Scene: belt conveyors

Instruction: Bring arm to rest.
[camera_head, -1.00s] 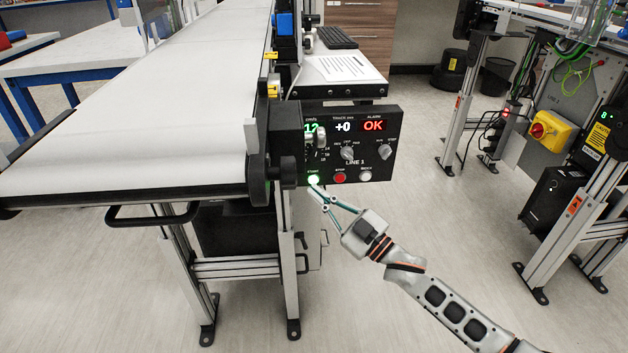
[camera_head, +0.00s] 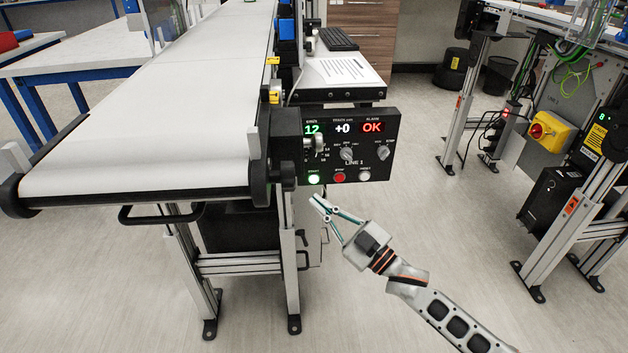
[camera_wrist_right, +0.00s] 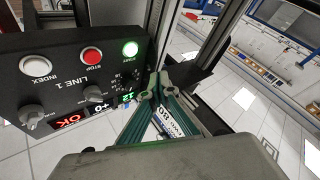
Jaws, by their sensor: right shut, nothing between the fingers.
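My right gripper (camera_head: 318,201) is shut and empty, just below the control panel (camera_head: 378,160) of the conveyor and apart from it in the head view. In the right wrist view its fingers (camera_wrist_right: 158,92) meet beside the panel face. My right arm reaches in from the lower right. The panel's green start button (camera_head: 314,179) is lit, and it also shows in the right wrist view (camera_wrist_right: 130,48). The panel shows 12, +0 and a red OK. My left gripper is in neither view.
The white conveyor belt (camera_head: 180,100) runs away from me on the left, on metal legs. A second frame with a yellow box and red switch (camera_head: 540,130) stands at the right. The floor (camera_head: 430,215) between them is clear.

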